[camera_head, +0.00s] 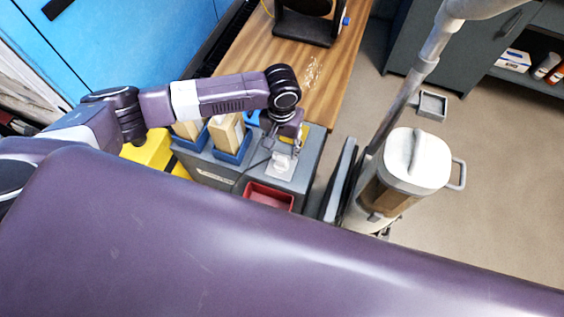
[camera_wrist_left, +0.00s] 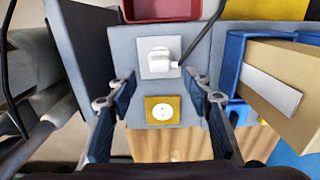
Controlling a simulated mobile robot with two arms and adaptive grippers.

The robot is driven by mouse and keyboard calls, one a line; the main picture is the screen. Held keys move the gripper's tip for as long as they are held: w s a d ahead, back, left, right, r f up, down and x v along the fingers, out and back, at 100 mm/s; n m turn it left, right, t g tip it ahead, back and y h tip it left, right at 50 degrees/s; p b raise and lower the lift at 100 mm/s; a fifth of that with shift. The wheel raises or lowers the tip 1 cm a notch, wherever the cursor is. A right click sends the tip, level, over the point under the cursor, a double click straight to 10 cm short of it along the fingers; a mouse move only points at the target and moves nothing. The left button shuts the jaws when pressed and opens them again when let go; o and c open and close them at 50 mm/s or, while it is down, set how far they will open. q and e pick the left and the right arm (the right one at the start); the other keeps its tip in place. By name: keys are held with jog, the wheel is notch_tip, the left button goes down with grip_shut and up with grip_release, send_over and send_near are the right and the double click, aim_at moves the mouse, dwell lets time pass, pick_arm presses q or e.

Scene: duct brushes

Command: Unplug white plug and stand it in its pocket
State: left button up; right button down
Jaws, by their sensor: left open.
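The white plug (camera_wrist_left: 160,62) is seated in a white socket plate (camera_wrist_left: 146,43) on top of a grey cabinet (camera_wrist_left: 125,55), with a dark cable running from it. In the head view the plug (camera_head: 281,161) shows just below my left gripper (camera_head: 287,148). In the left wrist view my left gripper (camera_wrist_left: 162,98) is open and empty, its fingers spread wide and apart from the plug. I cannot tell which holder is the plug's pocket. My right gripper is not in view.
A red tray (camera_head: 268,197) sits beside the socket. Blue holders with tan blocks (camera_head: 228,135) stand to the left on the cabinet. A wooden table (camera_head: 330,75) adjoins it. A white and grey vacuum-like machine (camera_head: 405,175) stands at right, with open floor beyond.

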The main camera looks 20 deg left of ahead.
aim_at(281, 159)
pick_arm(q)
notch_tip(281, 159, down, 5)
jog(key=b, duration=0.5)
jog(key=shift+r, duration=0.1)
jog(key=shift+f+b, duration=0.4)
jog(key=shift+b, duration=0.05)
jog(key=shift+f, duration=1.5)
jog(key=shift+p, duration=0.5)
jog(key=shift+p, duration=0.55)
jog(key=shift+c, duration=0.5)
